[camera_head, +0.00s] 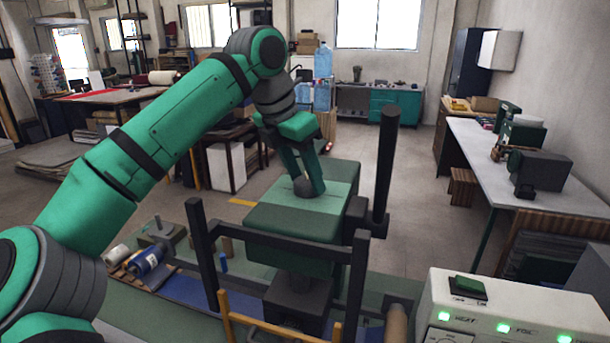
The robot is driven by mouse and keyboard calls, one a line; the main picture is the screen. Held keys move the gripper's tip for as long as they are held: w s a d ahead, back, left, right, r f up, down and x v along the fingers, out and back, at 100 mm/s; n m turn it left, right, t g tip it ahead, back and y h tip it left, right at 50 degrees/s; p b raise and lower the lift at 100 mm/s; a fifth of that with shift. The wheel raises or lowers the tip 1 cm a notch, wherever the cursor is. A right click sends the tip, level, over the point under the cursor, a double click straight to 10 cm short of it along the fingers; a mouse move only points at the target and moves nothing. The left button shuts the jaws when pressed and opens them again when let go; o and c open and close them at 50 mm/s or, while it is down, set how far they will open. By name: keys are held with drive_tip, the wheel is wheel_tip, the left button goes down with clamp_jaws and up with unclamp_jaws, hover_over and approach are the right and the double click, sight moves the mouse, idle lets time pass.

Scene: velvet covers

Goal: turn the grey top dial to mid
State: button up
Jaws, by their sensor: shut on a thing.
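The grey top dial (306,188) is a small round knob on the light green top face of a dark green box-shaped machine (290,226). My gripper (308,184) reaches down from above, its two green fingers on either side of the dial. The gripper is shut on the dial. The fingers cover part of the dial, so any pointer or mark on it is hidden. I cannot tell which setting it stands at.
A dark upright post (386,160) stands just right of the machine. A dark frame (280,245) runs in front of it. A white control panel (510,312) with green lights is at the lower right. A blue roll (148,262) lies at the left on the bench.

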drive_tip(key=m, duration=0.2)
drive_tip(key=m+g+h, duration=0.1)
drive_tip(key=m, duration=0.1)
drive_tip(key=shift+w+r+m+g, duration=0.1)
drive_tip(key=shift+w+m+g, duration=0.1)
drive_tip(key=shift+m+g, duration=0.15)
drive_tip(key=shift+m, duration=0.25)
drive_tip(key=o, duration=1)
drive_tip(key=shift+o, duration=0.2)
drive_tip(key=v, duration=1)
drive_tip(key=shift+a+r, duration=0.25)
